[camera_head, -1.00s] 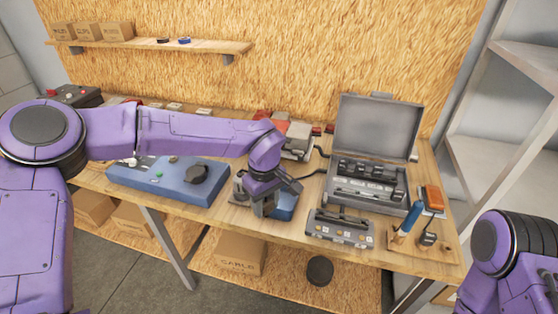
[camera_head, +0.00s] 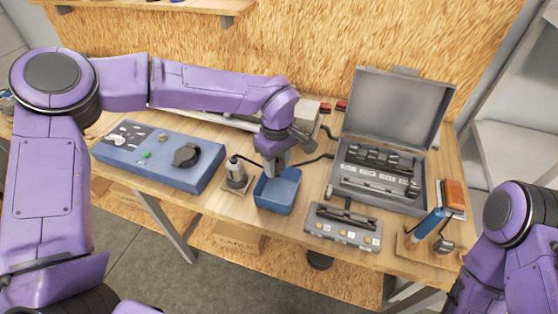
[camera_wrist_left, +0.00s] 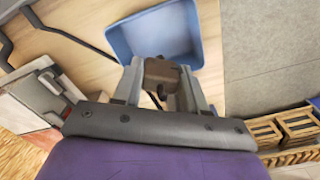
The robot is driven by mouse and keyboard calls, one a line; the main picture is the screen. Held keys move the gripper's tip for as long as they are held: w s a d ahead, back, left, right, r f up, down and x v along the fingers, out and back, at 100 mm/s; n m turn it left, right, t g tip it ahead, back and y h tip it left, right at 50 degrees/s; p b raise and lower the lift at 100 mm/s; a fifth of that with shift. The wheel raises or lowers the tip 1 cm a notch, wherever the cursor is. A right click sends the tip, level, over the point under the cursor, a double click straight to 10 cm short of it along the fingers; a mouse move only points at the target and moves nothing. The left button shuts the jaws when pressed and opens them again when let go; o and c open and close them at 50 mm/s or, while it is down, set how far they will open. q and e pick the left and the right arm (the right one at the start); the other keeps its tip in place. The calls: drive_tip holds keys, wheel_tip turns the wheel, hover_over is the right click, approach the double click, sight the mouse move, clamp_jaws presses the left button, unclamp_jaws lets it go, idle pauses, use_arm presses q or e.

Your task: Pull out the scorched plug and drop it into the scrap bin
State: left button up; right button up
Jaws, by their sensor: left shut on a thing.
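My left gripper (camera_head: 273,168) is above the back edge of the blue open-topped bin (camera_head: 276,191) on the workbench. In the left wrist view the gripper (camera_wrist_left: 160,82) is shut on a brown, dark-marked plug (camera_wrist_left: 161,75). The blue bin also shows in the left wrist view (camera_wrist_left: 125,40), just beyond the fingertips, and looks empty where I see into it. In the head view the plug is hidden by the fingers. My right arm shows at the lower right, but its gripper is out of view.
A blue panel box (camera_head: 160,156) lies further left. A grey strip with round sockets (camera_head: 343,226) and an open grey case (camera_head: 380,180) are to the right.

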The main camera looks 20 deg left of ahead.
sight(278, 174)
use_arm(q)
drive_tip(key=f+b, duration=0.2)
drive_tip(key=f, duration=0.1)
drive_tip(key=shift+w, duration=0.3)
drive_tip(key=shift+s+f+b, duration=0.1)
drive_tip(key=shift+f+b, duration=0.55)
drive_tip(key=shift+b, duration=0.3)
drive_tip(key=shift+f, duration=0.2)
drive_tip(key=shift+f+b, duration=0.4)
drive_tip(key=shift+f, duration=1.45)
drive_tip(key=shift+f+p, duration=0.15)
drive_tip(key=shift+p, duration=0.3)
drive_tip(key=o, duration=1.4)
